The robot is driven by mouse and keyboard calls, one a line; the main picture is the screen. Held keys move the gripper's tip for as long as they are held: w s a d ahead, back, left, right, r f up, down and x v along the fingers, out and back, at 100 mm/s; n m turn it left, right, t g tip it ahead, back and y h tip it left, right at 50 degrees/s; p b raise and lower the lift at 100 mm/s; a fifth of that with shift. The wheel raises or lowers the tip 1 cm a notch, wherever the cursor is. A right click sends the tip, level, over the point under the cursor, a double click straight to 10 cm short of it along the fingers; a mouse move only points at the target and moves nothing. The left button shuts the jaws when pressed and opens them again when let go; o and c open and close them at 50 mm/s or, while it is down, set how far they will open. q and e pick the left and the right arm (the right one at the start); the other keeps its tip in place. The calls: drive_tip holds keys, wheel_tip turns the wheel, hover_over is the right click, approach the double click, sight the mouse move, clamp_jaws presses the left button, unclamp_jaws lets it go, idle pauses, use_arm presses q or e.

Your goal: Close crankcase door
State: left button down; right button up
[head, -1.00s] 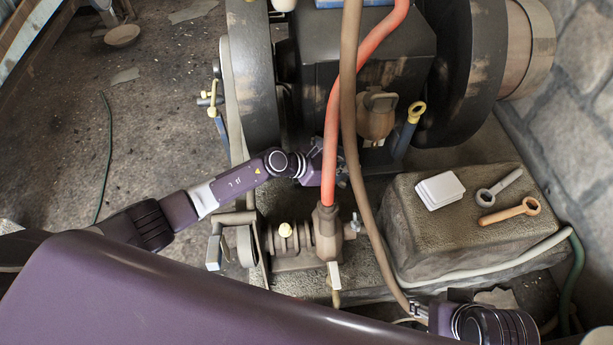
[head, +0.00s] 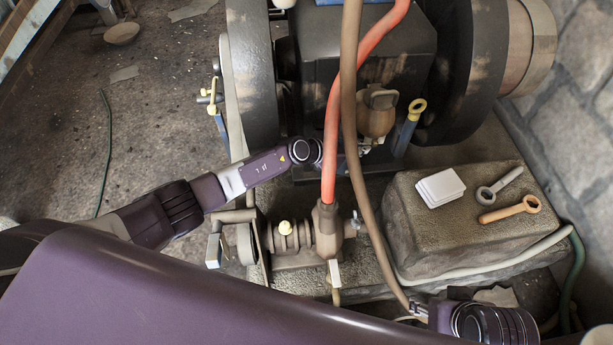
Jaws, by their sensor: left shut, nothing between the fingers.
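The crankcase (head: 390,45) is the dark box between two big flywheels in the upper middle of the head view. I cannot pick out its door for certain; the lower front is in shadow, behind the hoses and my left arm. My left gripper (head: 342,165) is at the lower front of the crankcase, shut and empty. The red hose and my wrist hide most of it, so I cannot tell whether it touches anything. My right gripper (head: 418,309) shows only in part at the bottom right, away from the crankcase; its fingers are too small to read.
A red hose (head: 331,130) and a brown hose (head: 350,120) hang in front of the crankcase. A valve fitting (head: 328,235) stands below my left wrist. Open floor lies left.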

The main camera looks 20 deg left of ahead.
use_arm(q)
drive_tip(key=shift+w+b, duration=1.6)
drive_tip(key=shift+w, duration=0.55)
use_arm(e)
drive_tip(key=w+a+r+t+y, duration=0.1)
drive_tip(key=w+a+r+t, duration=0.1)
drive_tip(key=w, duration=0.5)
drive_tip(key=w+a+r+t, duration=0.2)
drive_tip(key=w+r+t, duration=0.2)
drive_tip(key=w, duration=0.3)
drive_tip(key=shift+a+r+t+y, duration=0.25)
drive_tip(key=shift+t+y, duration=0.15)
drive_tip(key=shift+t, duration=0.2)
